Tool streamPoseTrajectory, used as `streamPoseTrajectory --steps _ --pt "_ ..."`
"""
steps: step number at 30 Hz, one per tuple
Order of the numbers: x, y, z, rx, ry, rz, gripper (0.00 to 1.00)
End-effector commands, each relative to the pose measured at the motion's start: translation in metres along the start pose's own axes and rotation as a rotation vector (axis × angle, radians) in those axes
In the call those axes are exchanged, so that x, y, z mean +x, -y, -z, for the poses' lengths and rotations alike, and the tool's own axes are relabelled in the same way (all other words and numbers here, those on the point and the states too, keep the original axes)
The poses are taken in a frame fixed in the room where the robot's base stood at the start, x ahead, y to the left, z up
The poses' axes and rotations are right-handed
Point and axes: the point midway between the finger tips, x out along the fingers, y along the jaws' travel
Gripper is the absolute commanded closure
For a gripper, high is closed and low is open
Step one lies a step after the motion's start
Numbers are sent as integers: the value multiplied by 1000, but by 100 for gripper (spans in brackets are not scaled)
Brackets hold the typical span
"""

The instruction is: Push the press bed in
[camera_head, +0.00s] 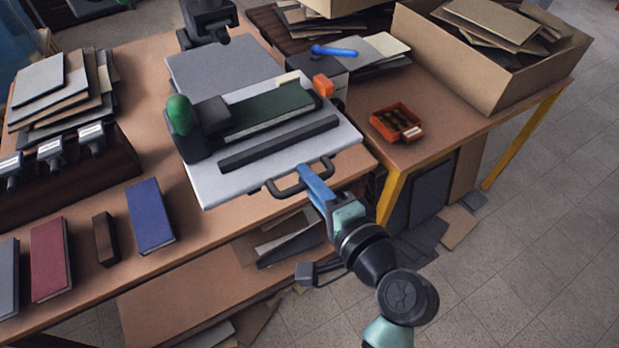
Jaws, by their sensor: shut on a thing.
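A dark handle (285,189) is fixed along the bed's front edge. My gripper (306,174) reaches up from the lower right and is shut on this handle, near its middle. The fingertips partly hide the handle. The press (207,18) behind the bed shows as a black body at the top.
A blue book (150,215), a brown block (105,239) and a red book (51,260) lie left on the table. An orange tray (396,125) and a large cardboard box (481,75) are at the right. Tiled floor is open at lower right.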

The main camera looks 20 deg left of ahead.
Motion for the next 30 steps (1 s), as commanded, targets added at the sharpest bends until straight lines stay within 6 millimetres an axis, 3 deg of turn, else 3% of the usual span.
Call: streamPoseTrajectory --steps 14,20,30 --pt "8 2 0 0 1 -1 100" --pt "39 10 -1 -3 5 -1 100" --pt "116 26 -1 -4 4 0 100"
